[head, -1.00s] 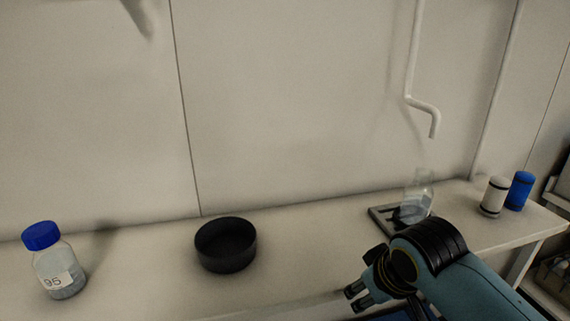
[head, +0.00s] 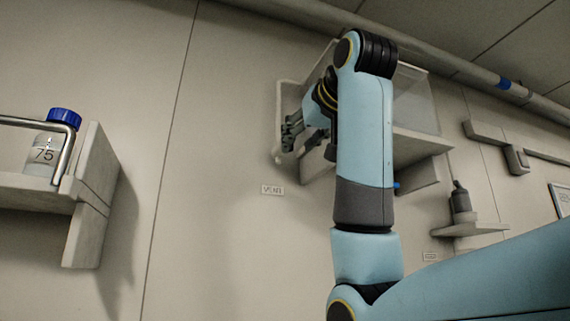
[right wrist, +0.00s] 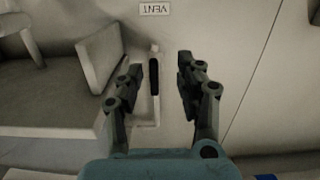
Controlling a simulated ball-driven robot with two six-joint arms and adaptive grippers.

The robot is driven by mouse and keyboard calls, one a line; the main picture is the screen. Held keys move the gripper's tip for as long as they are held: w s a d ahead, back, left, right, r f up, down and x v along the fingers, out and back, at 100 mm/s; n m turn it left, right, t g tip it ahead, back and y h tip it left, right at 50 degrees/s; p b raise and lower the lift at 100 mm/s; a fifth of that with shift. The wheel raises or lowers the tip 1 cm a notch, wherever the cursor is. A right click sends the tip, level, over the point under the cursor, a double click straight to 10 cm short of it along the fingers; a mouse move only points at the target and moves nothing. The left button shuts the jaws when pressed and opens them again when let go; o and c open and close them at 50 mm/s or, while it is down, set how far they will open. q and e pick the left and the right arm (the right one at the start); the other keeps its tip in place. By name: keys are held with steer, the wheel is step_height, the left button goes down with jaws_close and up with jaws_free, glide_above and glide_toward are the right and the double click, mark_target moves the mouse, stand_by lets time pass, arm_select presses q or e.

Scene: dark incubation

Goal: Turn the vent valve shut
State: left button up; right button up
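The vent valve shows in the right wrist view as a pale pipe with a black lever (right wrist: 154,77) on the wall. My right gripper (right wrist: 160,76) is open, and the lever shows between its two fingers, nearer the left one. I cannot tell whether either finger touches it. In the head view my right gripper (head: 289,134) is up at the wall, in front of the pale pipe (head: 279,105), and the lever is hidden there. A "VENT" label (head: 272,189) is just below; it shows upside down in the right wrist view (right wrist: 155,9). My left gripper is not in view.
A shelf unit (head: 418,143) with a clear box is behind my right arm. At left, a shelf (head: 38,190) holds a blue-capped bottle (head: 45,150) marked 75 behind a metal rail. A small shelf (head: 470,229) with a grey bottle (head: 461,198) is at right.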

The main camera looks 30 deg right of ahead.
step_height(320, 180, up, 5)
steer(key=s+t, duration=0.1)
steer(key=s, duration=0.2)
steer(key=p+x, duration=0.1)
steer(key=x, duration=0.2)
steer(key=p+x, duration=0.2)
steer(key=x, duration=0.1)
steer(key=p+x, duration=0.1)
steer(key=x, duration=0.3)
steer(key=shift+d, duration=0.3)
steer(key=shift+w+p, duration=0.3)
steer(key=shift+w, duration=0.1)
jaws_close()
